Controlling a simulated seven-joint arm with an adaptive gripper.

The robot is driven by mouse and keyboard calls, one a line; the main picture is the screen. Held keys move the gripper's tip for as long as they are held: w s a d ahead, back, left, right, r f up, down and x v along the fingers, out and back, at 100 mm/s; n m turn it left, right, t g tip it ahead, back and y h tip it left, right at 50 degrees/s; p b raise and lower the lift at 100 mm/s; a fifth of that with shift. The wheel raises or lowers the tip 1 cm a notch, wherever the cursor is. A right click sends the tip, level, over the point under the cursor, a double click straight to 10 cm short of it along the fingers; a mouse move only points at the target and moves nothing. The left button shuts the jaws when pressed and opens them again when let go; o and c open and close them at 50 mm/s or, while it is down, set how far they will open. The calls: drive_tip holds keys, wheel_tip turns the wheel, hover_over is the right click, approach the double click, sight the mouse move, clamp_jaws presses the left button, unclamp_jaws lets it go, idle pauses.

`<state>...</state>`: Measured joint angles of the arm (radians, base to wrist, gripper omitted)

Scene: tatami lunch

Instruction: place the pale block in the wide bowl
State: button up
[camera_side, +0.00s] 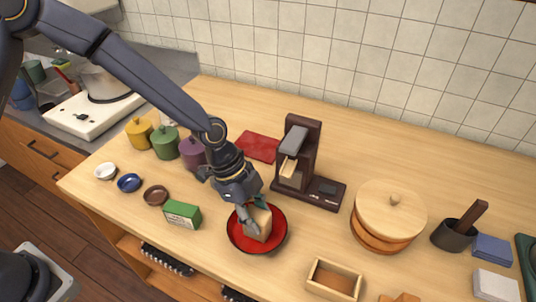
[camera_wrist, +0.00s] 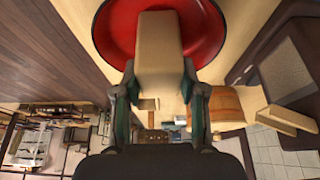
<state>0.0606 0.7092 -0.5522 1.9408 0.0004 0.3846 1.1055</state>
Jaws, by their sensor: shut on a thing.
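The pale block (camera_side: 258,224) is a beige cuboid in the side view. It is at the wide red bowl (camera_side: 240,241), over or inside its middle. My gripper (camera_side: 254,212) is shut on the block from above. In the wrist view the block (camera_wrist: 158,45) stands between the two fingers of my gripper (camera_wrist: 160,90), with the red bowl (camera_wrist: 112,28) around its far end. I cannot tell whether the block touches the bowl's floor. The fingers hide part of the block's sides.
A green box (camera_side: 182,215) stands left of the bowl. A dark brown machine (camera_side: 297,160) stands behind and to the right. A wooden tray (camera_side: 334,280) is at the front right, and a round lidded wooden tub (camera_side: 388,218) is farther right. Small dishes (camera_side: 129,183) are at the left.

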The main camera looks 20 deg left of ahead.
drive_tip(key=shift+f, duration=0.15)
drive_tip(key=o, duration=1.2)
drive_tip(key=v, duration=1.2)
drive_tip(key=s+a+r+n+t+y, duration=0.2)
drive_tip(key=s+a+r+n, duration=0.4)
drive_tip(key=a+n, duration=0.3)
drive_tip(key=s+a+r+n+t+y, duration=0.2)
drive_tip(key=s+a+r+n, duration=0.4)
drive_tip(key=s+a+n, duration=0.3)
drive_tip(key=shift+a+t+y, duration=0.3)
drive_tip(key=shift+a+t, duration=0.5)
drive_tip(key=shift+a, duration=1.35)
drive_tip(key=shift+r, duration=0.15)
